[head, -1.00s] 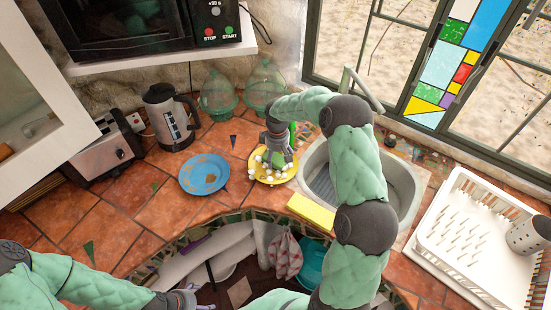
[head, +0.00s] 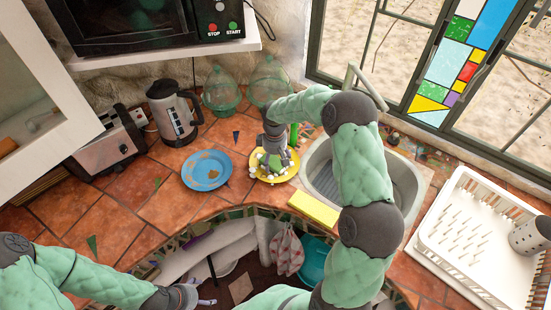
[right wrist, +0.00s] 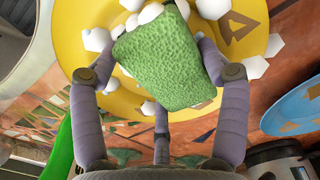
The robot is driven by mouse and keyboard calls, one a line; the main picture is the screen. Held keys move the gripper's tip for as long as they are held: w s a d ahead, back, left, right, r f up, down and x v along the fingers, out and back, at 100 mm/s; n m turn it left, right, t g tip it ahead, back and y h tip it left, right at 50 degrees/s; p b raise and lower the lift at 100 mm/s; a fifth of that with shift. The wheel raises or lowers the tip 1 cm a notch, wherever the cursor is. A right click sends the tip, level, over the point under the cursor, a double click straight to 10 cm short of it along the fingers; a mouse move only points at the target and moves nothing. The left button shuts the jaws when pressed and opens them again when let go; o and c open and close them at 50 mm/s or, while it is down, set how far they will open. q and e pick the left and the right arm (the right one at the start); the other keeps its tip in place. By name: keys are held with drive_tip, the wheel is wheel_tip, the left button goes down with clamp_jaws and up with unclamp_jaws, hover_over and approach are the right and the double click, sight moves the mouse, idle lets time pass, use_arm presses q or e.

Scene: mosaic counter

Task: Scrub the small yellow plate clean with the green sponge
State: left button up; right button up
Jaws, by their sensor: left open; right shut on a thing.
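The small yellow plate (head: 253,163) lies on the tiled counter left of the sink, with white foam blobs on it. In the right wrist view the plate (right wrist: 78,35) shows a brown triangular mark near the top right. My right gripper (head: 274,160) is over the plate, shut on the green sponge (right wrist: 165,62). The sponge is tilted over the foam; I cannot tell whether it touches the plate. The gripper hides much of the sponge in the head view. My left gripper (head: 195,297) is open and empty at the bottom edge, away from the plate.
A blue plate (head: 207,171) with brown stains lies left of the yellow plate. A yellow block (head: 314,208) lies at the sink's (head: 405,190) front edge. A kettle (head: 173,113), toaster (head: 108,150) and glass jars stand behind. A white dish rack (head: 470,270) is at right.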

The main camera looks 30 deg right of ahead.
drive_tip(key=shift+w+d, duration=0.35)
drive_tip(key=shift+d, duration=0.45)
drive_tip(key=shift+w+d, duration=0.35)
drive_tip(key=shift+d, duration=0.45)
drive_tip(key=shift+s+a+f, duration=0.1)
drive_tip(key=shift+s+a, duration=0.3)
drive_tip(key=shift+a, duration=0.45)
drive_tip(key=shift+s+a+f, duration=0.1)
drive_tip(key=shift+s+a, duration=0.25)
drive_tip(key=shift+a, duration=0.45)
drive_tip(key=shift+w+d+r, duration=0.1)
drive_tip(key=shift+w+d, duration=0.25)
drive_tip(key=shift+d, duration=0.45)
drive_tip(key=shift+w+d, duration=0.3)
drive_tip(key=shift+d, duration=0.5)
